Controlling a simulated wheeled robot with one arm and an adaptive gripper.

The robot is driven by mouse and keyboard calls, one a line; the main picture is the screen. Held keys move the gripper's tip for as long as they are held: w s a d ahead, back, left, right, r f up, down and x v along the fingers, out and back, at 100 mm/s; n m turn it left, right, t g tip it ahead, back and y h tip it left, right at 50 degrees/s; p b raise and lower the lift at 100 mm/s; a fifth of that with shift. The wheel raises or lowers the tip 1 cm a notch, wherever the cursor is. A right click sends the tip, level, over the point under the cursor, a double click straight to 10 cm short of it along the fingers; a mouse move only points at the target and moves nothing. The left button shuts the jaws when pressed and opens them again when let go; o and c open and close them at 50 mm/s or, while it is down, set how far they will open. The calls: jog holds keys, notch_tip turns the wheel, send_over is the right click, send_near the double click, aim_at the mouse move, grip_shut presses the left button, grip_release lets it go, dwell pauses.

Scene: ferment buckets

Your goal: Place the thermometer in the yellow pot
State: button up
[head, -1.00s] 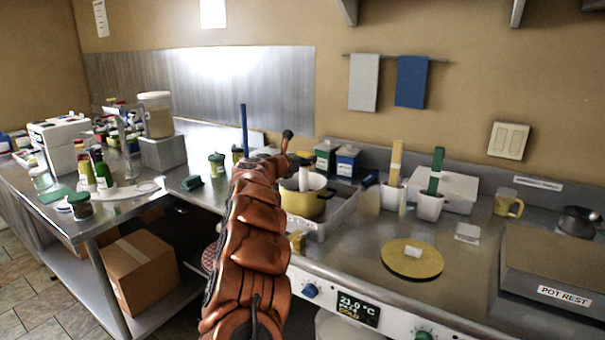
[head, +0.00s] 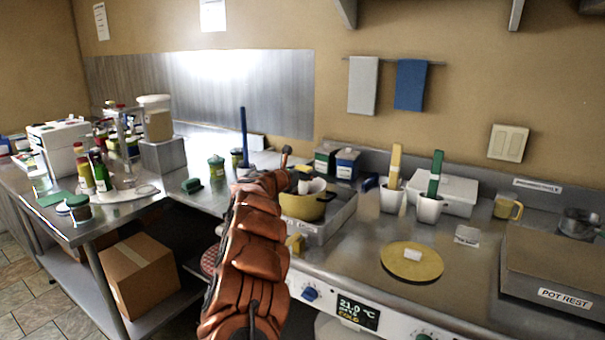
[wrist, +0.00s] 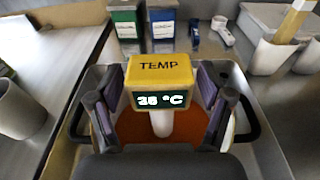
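The thermometer (wrist: 158,72) has a yellow head marked TEMP, a dark green display in °C and a white stem pointing down. The yellow pot (head: 303,207) stands in a metal tray on the counter, partly behind my arm. In the wrist view its orange-brown contents (wrist: 190,125) lie below the stem. I cannot tell whether the stem's tip touches them. In the head view my arm hides most of the gripper.
The metal tray (head: 338,214) surrounds the pot. Green and blue boxes (wrist: 162,22) stand behind it. White cups (head: 430,208) with upright yellow and green sticks stand to the right. A round yellow board (head: 400,265) lies at front right. A grey cylinder (wrist: 15,110) stands left of the tray.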

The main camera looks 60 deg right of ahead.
dwell(0.3)
jog(key=shift+r, duration=0.2)
jog(key=shift+a, duration=0.75)
jog(key=a+r+b, duration=0.1)
jog(key=a+b, duration=0.2)
jog(key=a, duration=0.7)
jog(key=shift+s+a+r+b, duration=0.2)
jog(key=shift+r+b, duration=0.1)
